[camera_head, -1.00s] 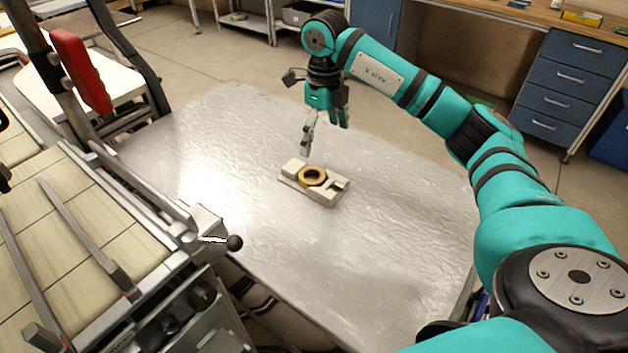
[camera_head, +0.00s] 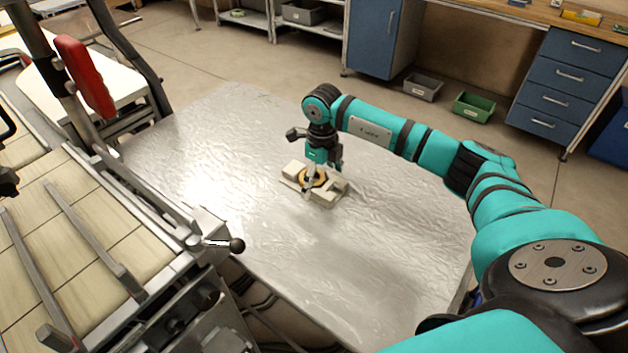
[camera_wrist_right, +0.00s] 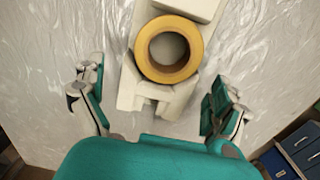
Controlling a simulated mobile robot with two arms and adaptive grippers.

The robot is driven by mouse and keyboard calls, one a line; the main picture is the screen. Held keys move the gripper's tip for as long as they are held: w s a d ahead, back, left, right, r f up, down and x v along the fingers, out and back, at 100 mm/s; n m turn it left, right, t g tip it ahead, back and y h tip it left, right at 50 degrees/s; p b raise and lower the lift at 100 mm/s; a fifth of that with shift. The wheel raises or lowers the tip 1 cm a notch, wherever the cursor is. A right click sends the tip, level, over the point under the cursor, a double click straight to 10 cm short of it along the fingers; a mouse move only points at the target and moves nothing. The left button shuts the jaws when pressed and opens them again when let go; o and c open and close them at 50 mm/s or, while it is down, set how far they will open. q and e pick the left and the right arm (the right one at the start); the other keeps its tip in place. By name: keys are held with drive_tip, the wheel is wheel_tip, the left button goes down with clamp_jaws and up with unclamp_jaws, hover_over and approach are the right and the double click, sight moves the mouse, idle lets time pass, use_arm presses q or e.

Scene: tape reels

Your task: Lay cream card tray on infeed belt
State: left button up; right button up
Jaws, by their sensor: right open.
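The cream card tray (camera_head: 328,197) lies flat on the metal table, with a yellow-orange tape reel (camera_head: 304,177) seated in it. My right gripper (camera_head: 321,182) is low over the tray, partly hiding it. In the right wrist view the tray (camera_wrist_right: 128,92) and the reel (camera_wrist_right: 146,63) lie between the spread fingers of the gripper (camera_wrist_right: 156,84). The fingers are open, with a gap on both sides of the tray. The infeed belt (camera_head: 112,225), a pale slatted surface with metal rails, is at the left. My left gripper is not seen.
The foil-like metal table (camera_head: 235,125) is otherwise clear around the tray. A lever with a black knob (camera_head: 237,245) sticks out from the belt frame over the table's left edge. A red handle (camera_head: 85,75) stands above the belt's far end.

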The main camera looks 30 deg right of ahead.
drive_tip(key=c, duration=1.4)
drive_tip(key=shift+r, duration=0.15)
drive_tip(key=shift+r+b, duration=0.45)
drive_tip(key=shift+r, duration=1.2)
drive_tip(key=s+a+b, duration=0.1)
drive_tip(key=s+a, duration=0.2)
drive_tip(key=s, duration=0.1)
drive_tip(key=s+a+r+b, duration=0.1)
drive_tip(key=s+a, duration=0.2)
drive_tip(key=s, duration=0.2)
drive_tip(key=s+a+b, duration=0.1)
drive_tip(key=s+a, duration=0.1)
drive_tip(key=s, duration=0.2)
drive_tip(key=shift+s+a+r, duration=0.25)
drive_tip(key=shift+a, duration=0.15)
